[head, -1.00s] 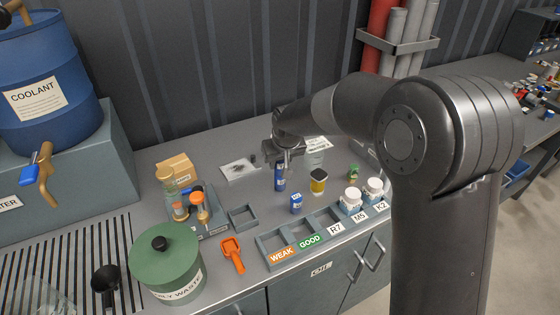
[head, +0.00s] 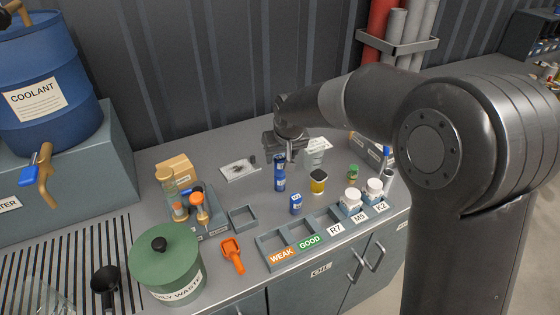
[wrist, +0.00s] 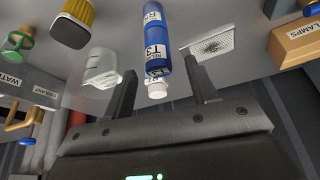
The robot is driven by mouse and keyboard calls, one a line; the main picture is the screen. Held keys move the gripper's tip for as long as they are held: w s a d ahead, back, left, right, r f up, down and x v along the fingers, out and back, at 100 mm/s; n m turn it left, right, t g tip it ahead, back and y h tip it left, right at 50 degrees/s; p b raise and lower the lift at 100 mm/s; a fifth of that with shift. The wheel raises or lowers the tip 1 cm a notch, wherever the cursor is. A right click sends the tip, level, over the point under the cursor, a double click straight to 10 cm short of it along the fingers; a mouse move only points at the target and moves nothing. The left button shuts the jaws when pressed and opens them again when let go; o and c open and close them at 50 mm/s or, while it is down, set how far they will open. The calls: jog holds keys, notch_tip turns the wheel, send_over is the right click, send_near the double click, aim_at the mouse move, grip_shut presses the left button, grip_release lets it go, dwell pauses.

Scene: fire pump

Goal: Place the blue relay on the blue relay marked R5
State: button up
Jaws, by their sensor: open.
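No R5 mark is readable. A separate small blue box (head: 295,204) with a white label stands in front.
A yellow jar with a black top (head: 318,182) stands close right of the stack. Labelled bins (head: 272,240) line the front edge. An orange scoop (head: 232,256) and a green waste pot (head: 165,262) are at left.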

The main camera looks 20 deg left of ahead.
jog(key=v, duration=0.8)
jog(key=s+d+r+m+t+h, duration=0.1)
jog(key=s+d+r+m, duration=0.2)
jog(key=d, duration=0.7)
jog(key=s+d+r+h, duration=0.1)
jog(key=s+d+r, duration=0.3)
jog(key=d, duration=0.5)
jog(key=s+d+f+m, duration=0.2)
jog(key=s+d, duration=0.5)
jog(key=s, duration=0.1)
jog(key=s+d+f+m, duration=0.1)
jog(key=s+d+m, duration=0.1)
jog(key=s+d, duration=0.4)
jog(key=s, duration=0.3)
jog(key=shift+d+f+t+h, duration=0.35)
jog(key=shift+d+t+h, duration=0.05)
